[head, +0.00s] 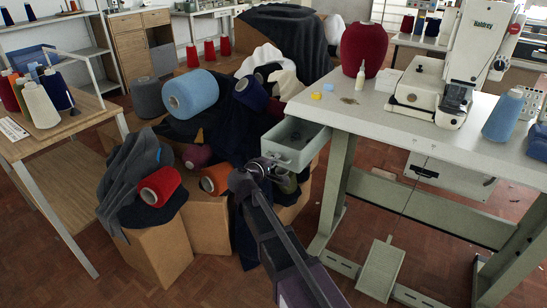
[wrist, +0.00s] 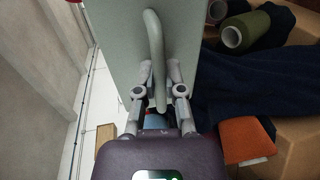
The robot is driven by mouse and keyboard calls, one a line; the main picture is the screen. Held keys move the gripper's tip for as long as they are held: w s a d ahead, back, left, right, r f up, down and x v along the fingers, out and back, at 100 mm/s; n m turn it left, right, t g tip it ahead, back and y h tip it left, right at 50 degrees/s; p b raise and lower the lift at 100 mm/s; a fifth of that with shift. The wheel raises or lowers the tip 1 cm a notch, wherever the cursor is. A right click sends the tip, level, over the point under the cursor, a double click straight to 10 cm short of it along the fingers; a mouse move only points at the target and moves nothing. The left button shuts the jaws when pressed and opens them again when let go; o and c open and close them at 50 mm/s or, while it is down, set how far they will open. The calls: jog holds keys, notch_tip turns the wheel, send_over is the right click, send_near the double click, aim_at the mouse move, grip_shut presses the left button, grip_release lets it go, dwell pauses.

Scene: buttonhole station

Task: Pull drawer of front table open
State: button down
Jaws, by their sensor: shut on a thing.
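The drawer (head: 300,156) is a pale grey-green box under the left end of the front table (head: 390,112). It sticks out to the left, and its open top shows the inside with something dark in it. My gripper (head: 262,168) is at the drawer's outer front. In the wrist view the drawer front (wrist: 118,45) fills the middle, with a curved upright handle (wrist: 154,40). My gripper (wrist: 160,78) has its fingers on both sides of the handle's lower part, shut on it. The fingertips' contact is partly hidden by the handle.
Cardboard boxes (head: 160,245) with cloth and yarn cones stand left of the drawer, close to my gripper. A sewing machine (head: 450,70) and a red cone (head: 362,48) stand on the front table. A foot pedal (head: 382,268) is below; bare floor lies in front.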

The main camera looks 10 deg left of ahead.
jog(key=shift+w+a, duration=0.15)
jog(key=shift+a, duration=0.1)
jog(key=c, duration=0.7)
grip_release()
jog(key=shift+d, duration=0.15)
jog(key=shift+d, duration=0.1)
